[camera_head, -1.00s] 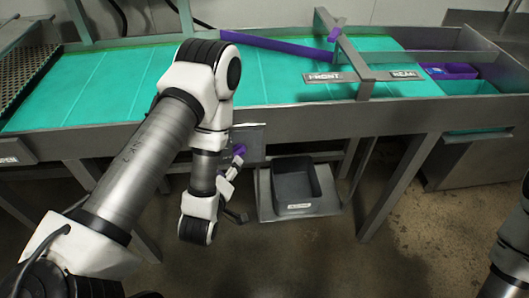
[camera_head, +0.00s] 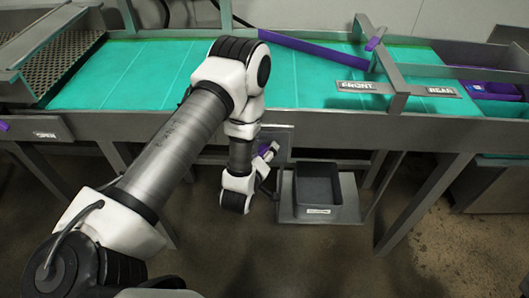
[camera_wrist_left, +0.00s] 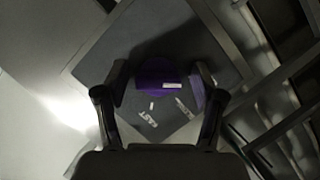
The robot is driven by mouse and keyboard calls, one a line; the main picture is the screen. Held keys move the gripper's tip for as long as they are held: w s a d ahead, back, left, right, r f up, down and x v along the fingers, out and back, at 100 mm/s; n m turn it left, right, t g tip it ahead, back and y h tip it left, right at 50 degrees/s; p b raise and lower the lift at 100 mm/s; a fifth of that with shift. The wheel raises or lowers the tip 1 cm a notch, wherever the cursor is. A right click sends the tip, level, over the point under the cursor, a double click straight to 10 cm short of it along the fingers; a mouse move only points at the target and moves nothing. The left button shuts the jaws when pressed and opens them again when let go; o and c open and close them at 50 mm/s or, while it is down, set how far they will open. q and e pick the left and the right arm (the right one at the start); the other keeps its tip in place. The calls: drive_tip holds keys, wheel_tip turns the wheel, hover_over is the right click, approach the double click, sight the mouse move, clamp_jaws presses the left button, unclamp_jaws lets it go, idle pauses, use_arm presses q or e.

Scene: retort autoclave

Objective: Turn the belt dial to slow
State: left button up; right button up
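The purple belt dial (camera_wrist_left: 165,76) sits on a dark square panel (camera_wrist_left: 213,60) in the left wrist view. A short white mark shows on the dial. The panel carries a label reading FAST (camera_wrist_left: 147,118) and another pale label (camera_wrist_left: 184,107) that I cannot read. My left gripper (camera_wrist_left: 163,78) is open, with one finger on each side of the dial; I cannot tell whether either finger touches it. In the head view, my left gripper (camera_head: 266,160) is at the panel (camera_head: 279,137) below the belt's front edge, partly hidden by its own arm. My right gripper is out of view.
The green belt (camera_head: 310,91) runs above the panel, with FRONT (camera_head: 360,86) and REAR (camera_head: 441,91) plates on it. A dark bin (camera_head: 322,190) stands on a low shelf (camera_head: 287,205) to the right of the gripper. Table legs stand on both sides.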

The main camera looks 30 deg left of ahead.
use_arm(q)
drive_tip(key=shift+w+d, duration=0.1)
drive_tip(key=c, duration=1)
drive_tip(key=shift+m, duration=0.4)
drive_tip(key=shift+c, duration=0.2)
drive_tip(key=m+g+y, duration=0.1)
drive_tip(key=m, duration=0.2)
drive_tip(key=shift+g+y, duration=0.3)
drive_tip(key=shift+y, duration=0.1)
drive_tip(key=shift+m+g+y+b, duration=0.5)
drive_tip(key=shift+m+g+y, duration=0.25)
drive_tip(key=shift+m, duration=0.75)
drive_tip(key=o, duration=1.2)
drive_tip(key=shift+y, duration=0.25)
drive_tip(key=shift+c, duration=0.2)
